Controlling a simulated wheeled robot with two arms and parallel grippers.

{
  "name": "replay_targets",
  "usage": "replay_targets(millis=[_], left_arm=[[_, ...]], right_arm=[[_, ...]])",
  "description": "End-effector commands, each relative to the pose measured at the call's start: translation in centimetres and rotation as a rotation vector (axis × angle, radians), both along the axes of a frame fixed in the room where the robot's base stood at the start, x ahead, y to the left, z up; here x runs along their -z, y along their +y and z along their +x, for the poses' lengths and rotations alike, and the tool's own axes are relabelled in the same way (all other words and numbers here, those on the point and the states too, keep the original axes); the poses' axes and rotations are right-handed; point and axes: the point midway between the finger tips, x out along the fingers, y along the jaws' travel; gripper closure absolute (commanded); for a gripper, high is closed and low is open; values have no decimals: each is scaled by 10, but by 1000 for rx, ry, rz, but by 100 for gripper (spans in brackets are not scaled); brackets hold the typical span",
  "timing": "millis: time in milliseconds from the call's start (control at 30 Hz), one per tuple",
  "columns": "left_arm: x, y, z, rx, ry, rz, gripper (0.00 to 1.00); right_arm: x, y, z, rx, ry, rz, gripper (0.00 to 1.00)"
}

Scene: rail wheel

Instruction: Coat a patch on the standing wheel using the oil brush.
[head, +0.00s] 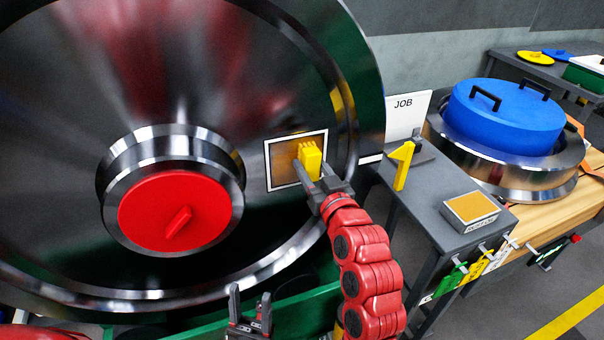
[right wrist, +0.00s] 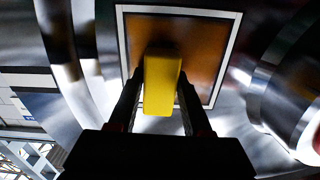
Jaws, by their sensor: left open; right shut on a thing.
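The standing wheel (head: 60,130) fills the left of the head view, with a red hub cap (head: 160,212). A white-bordered square patch (head: 283,178) is on its face right of the hub, brownish orange inside; it also shows in the right wrist view (right wrist: 205,40). My right gripper (head: 322,184) is shut on the yellow oil brush (head: 311,158), which is in front of the patch; in the right wrist view the brush (right wrist: 161,85) overlaps the patch's lower middle. Whether its bristles touch the surface is hidden. My left gripper (head: 250,312) is open and empty, low before the wheel.
Right of the wheel, a grey bench (head: 425,182) bears a JOB card (head: 406,115), a yellow number-1 marker (head: 403,166) and an orange-topped box (head: 471,209). Several coloured tags hang at its edge. A blue-lidded metal wheel (head: 505,115) lies beyond on a wooden top.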

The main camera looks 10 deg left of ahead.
Motion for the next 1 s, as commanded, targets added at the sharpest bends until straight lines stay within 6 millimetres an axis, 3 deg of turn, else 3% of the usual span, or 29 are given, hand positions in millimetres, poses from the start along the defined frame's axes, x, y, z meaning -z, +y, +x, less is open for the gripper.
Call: replay_targets(millis=[500,1000], left_arm=[[31,0,0,0,0,0,45],[24,0,0,0,0,0,45]], right_arm=[[1,-30,22,1,-3,1,95],[-19,-32,22,-1,-2,3,95]])
